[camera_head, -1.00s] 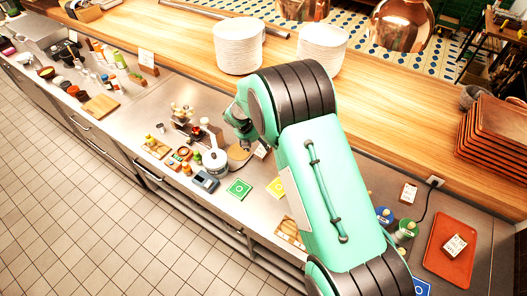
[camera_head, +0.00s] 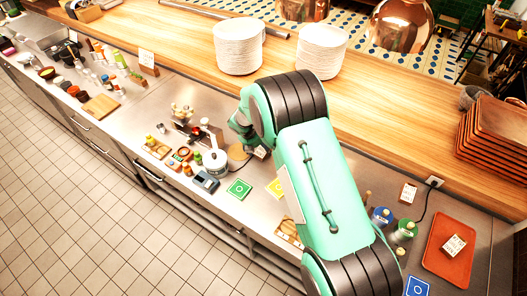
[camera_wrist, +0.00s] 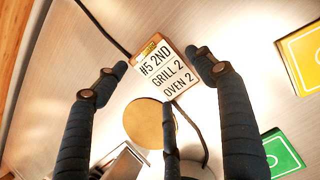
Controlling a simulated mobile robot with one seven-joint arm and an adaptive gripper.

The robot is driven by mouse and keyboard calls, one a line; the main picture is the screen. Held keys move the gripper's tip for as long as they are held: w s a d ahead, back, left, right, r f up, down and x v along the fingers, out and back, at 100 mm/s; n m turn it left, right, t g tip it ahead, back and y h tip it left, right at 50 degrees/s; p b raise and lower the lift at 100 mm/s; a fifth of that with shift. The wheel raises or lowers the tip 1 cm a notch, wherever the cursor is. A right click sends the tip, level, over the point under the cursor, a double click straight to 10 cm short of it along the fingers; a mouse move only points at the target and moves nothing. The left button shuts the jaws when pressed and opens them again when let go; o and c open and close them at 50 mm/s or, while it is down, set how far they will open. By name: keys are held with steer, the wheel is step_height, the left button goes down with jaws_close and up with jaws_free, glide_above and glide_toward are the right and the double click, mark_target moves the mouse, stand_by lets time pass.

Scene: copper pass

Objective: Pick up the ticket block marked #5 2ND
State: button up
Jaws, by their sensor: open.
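The ticket block marked #5 2ND, GRILL 2, OVEN 2 (camera_wrist: 163,68) is a white-faced block with a wooden clip-like top edge, seen in the wrist view. It lies beyond my gripper's fingertips (camera_wrist: 160,72). My gripper is open, with its dark fingers spread to the left, right and below the block in the picture. No clear contact shows. In the head view, my gripper (camera_head: 247,138) is low over the steel counter, mostly hidden by my arm. A small white block (camera_head: 262,152) shows beside it.
A round tan disc (camera_wrist: 150,123) and dark cable lie close to the block. Green (camera_head: 239,188) and yellow (camera_head: 277,187) cards lie nearby on the counter. A white device (camera_head: 215,160) stands left of my gripper. Plate stacks (camera_head: 238,48) stand on the wooden shelf behind.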

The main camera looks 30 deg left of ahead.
steer(key=shift+w+f, duration=0.15)
steer(key=shift+f, duration=0.2)
steer(key=shift+f, duration=0.1)
stand_by(0.7)
steer(key=c, duration=1)
